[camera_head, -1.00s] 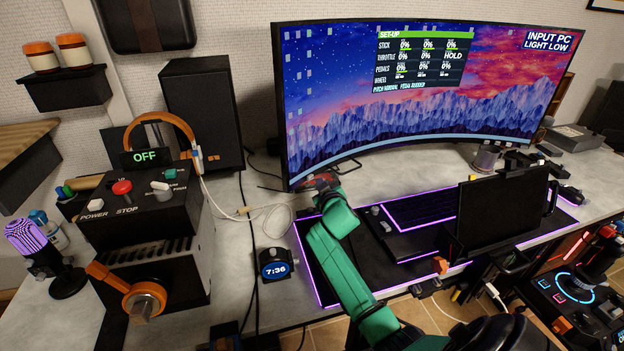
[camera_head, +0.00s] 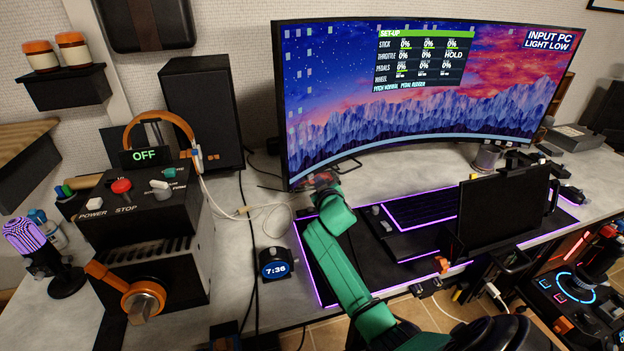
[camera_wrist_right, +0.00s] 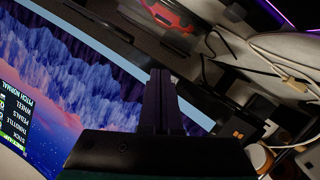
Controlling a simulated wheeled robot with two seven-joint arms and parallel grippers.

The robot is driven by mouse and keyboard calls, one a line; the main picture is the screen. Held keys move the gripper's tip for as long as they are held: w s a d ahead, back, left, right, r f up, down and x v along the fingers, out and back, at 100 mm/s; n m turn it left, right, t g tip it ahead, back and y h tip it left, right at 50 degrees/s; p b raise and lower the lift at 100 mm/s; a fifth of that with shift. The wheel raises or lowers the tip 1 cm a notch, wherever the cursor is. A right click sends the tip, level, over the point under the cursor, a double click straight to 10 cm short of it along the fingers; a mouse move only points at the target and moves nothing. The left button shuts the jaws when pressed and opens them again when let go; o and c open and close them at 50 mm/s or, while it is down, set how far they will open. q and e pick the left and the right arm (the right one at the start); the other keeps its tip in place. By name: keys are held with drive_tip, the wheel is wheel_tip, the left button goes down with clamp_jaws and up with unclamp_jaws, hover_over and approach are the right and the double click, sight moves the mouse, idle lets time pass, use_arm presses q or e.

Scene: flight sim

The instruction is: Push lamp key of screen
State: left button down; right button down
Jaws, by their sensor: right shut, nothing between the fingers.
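The wide curved screen (camera_head: 420,110) stands on the desk and shows mountains, a set-up panel and the words "INPUT PC LIGHT LOW". I cannot make out its lamp key in either view. My right gripper (camera_head: 324,180) is at the screen's lower left corner, small and dark in the head view. In the right wrist view the gripper (camera_wrist_right: 161,85) is shut and empty, its fingers overlapping the screen's lower edge. The screen (camera_wrist_right: 75,65) appears upside down there. I cannot tell whether the fingertips touch it. My left gripper is not in view.
A black control box (camera_head: 150,210) reading "OFF" and a speaker (camera_head: 203,115) stand farther left.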

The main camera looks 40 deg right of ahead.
drive_tip(key=shift+w+a+b, duration=0.1)
drive_tip(key=shift+w+b, duration=0.2)
drive_tip(key=shift+w, duration=0.1)
idle(0.6)
drive_tip(key=shift+s+p, duration=0.7)
drive_tip(key=shift+s, duration=0.2)
drive_tip(key=s+d+p, duration=0.1)
drive_tip(key=s+p, duration=0.2)
drive_tip(key=s, duration=0.3)
drive_tip(key=shift+d+p, duration=0.15)
drive_tip(key=shift+p, duration=0.25)
